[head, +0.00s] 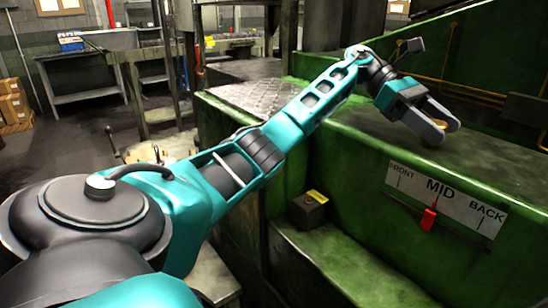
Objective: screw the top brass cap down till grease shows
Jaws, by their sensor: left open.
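My left gripper (446,127) reaches over the green machine (375,152) from the left, with its fingers pointing down to the right. Its two grey fingers are open. A small yellowish-brass piece (439,124) shows between the fingers, close to the top of the green ledge. It is mostly hidden by the fingers, so I cannot tell whether they touch it. I cannot make out any grease. My right gripper is not in view.
The green machine's front bears a white FRONT, MID, BACK plate (445,198) with a red pointer (428,219). Thin brass-coloured pipes (455,88) run along the wall behind the ledge. A small dark box (308,212) sits on the lower step. A grey bench (95,72) stands at far left.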

